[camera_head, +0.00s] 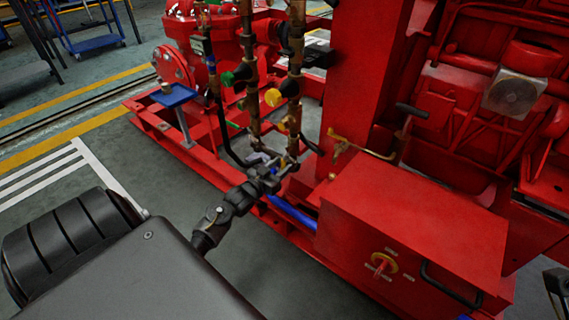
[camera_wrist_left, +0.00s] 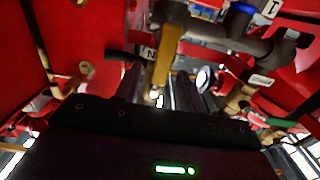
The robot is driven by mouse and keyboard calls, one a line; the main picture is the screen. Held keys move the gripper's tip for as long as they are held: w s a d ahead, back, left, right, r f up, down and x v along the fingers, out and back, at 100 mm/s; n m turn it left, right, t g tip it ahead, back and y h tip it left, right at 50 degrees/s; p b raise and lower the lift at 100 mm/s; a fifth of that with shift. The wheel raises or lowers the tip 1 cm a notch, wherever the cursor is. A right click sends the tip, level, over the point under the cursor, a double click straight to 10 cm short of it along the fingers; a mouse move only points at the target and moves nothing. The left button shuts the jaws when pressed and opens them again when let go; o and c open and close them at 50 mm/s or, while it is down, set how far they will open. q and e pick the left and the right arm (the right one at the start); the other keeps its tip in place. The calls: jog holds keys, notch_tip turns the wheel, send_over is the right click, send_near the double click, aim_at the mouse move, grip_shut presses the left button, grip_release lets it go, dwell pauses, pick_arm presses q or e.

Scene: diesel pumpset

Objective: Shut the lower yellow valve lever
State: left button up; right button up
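The lower yellow valve lever (camera_head: 283,126) shows small on the brass pipework in the head view, just above my left gripper. In the left wrist view a yellow lever (camera_wrist_left: 166,55) hangs from a dark pipe fitting, its lower end at the gap between the fingers. My left gripper (camera_head: 277,168) is at the foot of the vertical pipes; its fingers also show in the left wrist view (camera_wrist_left: 158,92), standing apart. I cannot tell whether they touch the lever. A round yellow knob (camera_head: 272,97) sits higher on the pipe.
A red box (camera_head: 415,215) with a rotary switch stands right of the gripper. A brass tap (camera_head: 342,146) is on the red column (camera_head: 360,80). A blue pipe (camera_head: 292,213) runs below the gripper. Other valves and thin pipes crowd above it. Open floor lies left.

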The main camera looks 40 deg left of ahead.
pick_arm(q)
jog(key=shift+w+b, duration=0.3)
jog(key=shift+w, duration=0.9)
grip_shut()
jog(key=shift+d, duration=0.1)
